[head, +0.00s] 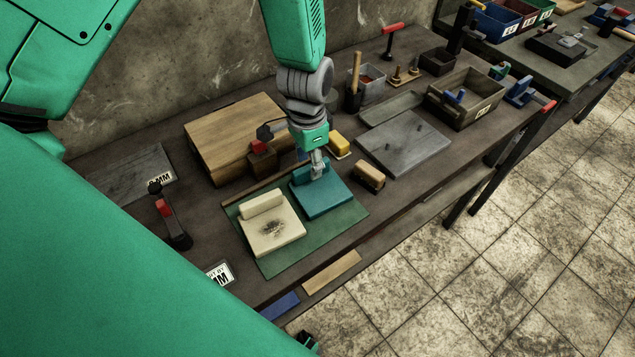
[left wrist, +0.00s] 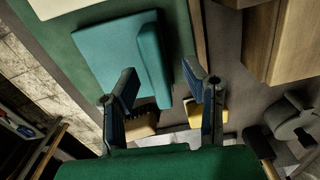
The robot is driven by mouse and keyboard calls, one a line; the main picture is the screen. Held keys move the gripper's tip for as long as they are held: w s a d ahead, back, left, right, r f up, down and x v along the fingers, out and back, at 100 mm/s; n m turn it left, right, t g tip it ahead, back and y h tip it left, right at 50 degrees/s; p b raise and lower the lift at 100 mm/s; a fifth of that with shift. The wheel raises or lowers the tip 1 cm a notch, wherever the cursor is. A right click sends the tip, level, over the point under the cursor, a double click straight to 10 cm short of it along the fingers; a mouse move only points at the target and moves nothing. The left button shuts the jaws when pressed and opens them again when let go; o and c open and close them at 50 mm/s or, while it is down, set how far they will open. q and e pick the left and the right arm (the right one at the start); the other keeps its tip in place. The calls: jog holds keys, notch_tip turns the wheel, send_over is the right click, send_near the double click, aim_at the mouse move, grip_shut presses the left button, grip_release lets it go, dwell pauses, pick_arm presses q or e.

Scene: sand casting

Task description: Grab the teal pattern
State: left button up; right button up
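The teal pattern (head: 325,200) is a flat square plate with a raised bar along its back edge. It lies on the green mat (head: 356,212), right of a cream block pattern (head: 272,232). My left gripper (head: 318,176) points down over the bar, partly hiding it. In the left wrist view, the teal pattern (left wrist: 103,55) shows beyond the fingers. The left gripper (left wrist: 158,72) is open there, its fingers apart, with the bar between them in the picture. I cannot tell whether either finger touches the bar. My right gripper is not in view.
A wooden board (head: 235,125) and a red-topped wooden block (head: 262,158) stand behind. A yellow block (head: 339,144) and a brown brush-like block (head: 370,177) are close on the right. A grey plate (head: 405,145) lies farther right. The table's front edge is close to the mat.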

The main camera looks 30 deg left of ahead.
pick_arm(q)
jog(key=shift+w+a+f, duration=0.15)
jog(key=shift+w+f, duration=0.05)
jog(key=shift+f, duration=0.7)
jog(key=shift+d+r, duration=0.1)
jog(key=shift+d, duration=0.15)
jog(key=shift+s+d+r, duration=0.1)
jog(key=shift+d, duration=0.05)
jog(key=c, duration=0.3)
jog(key=shift+d, duration=0.2)
grip_shut()
jog(key=shift+a, duration=0.25)
